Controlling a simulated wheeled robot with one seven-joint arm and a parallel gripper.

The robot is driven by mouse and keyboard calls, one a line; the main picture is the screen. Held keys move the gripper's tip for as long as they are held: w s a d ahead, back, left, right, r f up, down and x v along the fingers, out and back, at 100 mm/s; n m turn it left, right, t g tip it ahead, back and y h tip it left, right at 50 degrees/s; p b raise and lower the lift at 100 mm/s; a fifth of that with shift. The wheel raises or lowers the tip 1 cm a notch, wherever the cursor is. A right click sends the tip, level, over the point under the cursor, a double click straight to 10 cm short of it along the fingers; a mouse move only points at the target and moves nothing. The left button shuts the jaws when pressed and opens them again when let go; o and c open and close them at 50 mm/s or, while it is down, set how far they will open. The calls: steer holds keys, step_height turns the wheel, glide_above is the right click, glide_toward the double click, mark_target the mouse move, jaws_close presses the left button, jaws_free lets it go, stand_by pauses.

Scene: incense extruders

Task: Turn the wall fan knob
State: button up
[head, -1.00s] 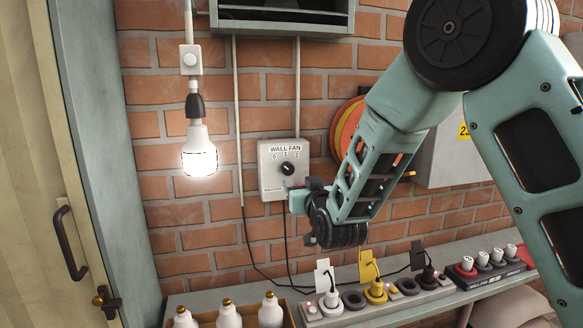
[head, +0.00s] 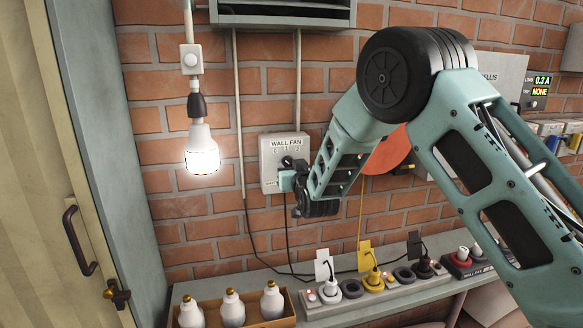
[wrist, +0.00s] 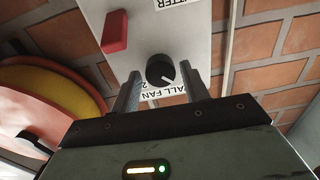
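The wall fan box (head: 270,180) is a pale grey panel on the brick wall, labelled WALL FAN with numbers. Its black round knob (head: 287,161) is partly covered by my gripper (head: 289,170) in the head view. In the wrist view, which looks upside down, the knob (wrist: 160,70) shows a white pointer mark at its lower right, towards the label. My gripper (wrist: 160,76) is open, with one finger on each side of the knob and visible gaps between. I cannot tell how deep the fingertips reach. A red switch (wrist: 115,32) sits on the same panel.
A lit bulb (head: 202,155) hangs left of the box. Below, a shelf holds a power strip (head: 325,310) with plugs and a wooden tray (head: 262,324) of bulbs. A red-orange disc (head: 390,152) is behind my arm. A cabinet door (head: 50,170) stands at left.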

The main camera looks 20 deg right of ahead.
steer(key=c, duration=0.6)
steer(key=shift+f+b, duration=0.1)
steer(key=shift+b, duration=0.25)
steer(key=m+b, duration=1.8)
steer(key=b, duration=0.9)
steer(key=shift+b, duration=0.35)
